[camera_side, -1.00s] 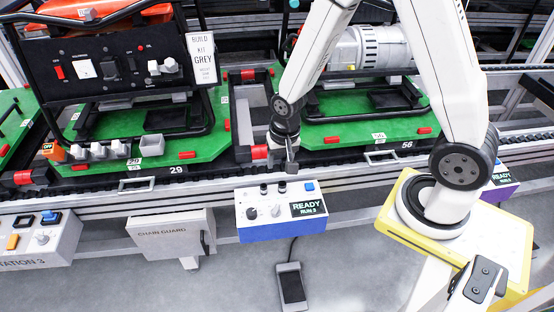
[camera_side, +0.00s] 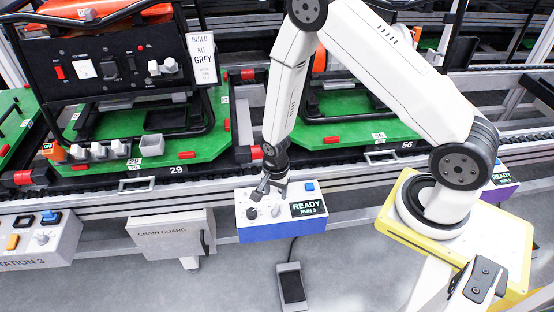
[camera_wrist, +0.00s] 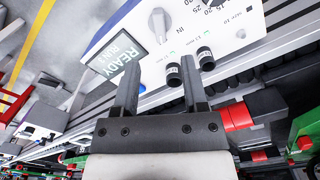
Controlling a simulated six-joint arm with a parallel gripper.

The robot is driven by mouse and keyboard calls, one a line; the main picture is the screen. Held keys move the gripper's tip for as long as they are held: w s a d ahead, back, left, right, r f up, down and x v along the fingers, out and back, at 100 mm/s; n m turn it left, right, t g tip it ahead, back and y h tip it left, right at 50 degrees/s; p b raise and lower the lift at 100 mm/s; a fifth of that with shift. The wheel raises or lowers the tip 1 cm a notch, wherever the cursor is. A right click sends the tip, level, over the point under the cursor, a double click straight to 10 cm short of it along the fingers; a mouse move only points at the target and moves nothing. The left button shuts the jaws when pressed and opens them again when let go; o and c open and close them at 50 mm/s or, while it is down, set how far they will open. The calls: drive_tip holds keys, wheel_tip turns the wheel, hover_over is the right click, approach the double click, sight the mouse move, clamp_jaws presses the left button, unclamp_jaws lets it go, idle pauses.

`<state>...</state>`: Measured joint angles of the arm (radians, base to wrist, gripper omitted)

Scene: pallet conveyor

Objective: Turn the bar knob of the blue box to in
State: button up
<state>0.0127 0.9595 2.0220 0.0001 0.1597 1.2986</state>
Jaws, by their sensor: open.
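The blue box (camera_side: 282,232) has a pale top face with a READY RUN 3 display (camera_side: 309,208). A grey bar knob (camera_wrist: 159,24) shows near the top of the wrist view, with a printed IN label beside it. In the side view the bar knob (camera_side: 275,211) is just below my gripper (camera_side: 267,191). My gripper is open over the back left of the box. In the wrist view its two fingers (camera_wrist: 160,84) stand apart with nothing between them, and the bar knob lies beyond their tips.
Two black cylindrical posts (camera_wrist: 189,67) stand on the box close to the right finger. A numbered dial is partly cut off at the top of the wrist view. A blue button (camera_side: 310,186) is at the box's back right. The conveyor (camera_side: 200,168) with green pallets runs behind.

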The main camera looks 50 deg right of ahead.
sight(276, 208)
drive_tip(key=shift+f, duration=0.1)
drive_tip(key=shift+f, duration=3.75)
clamp_jaws()
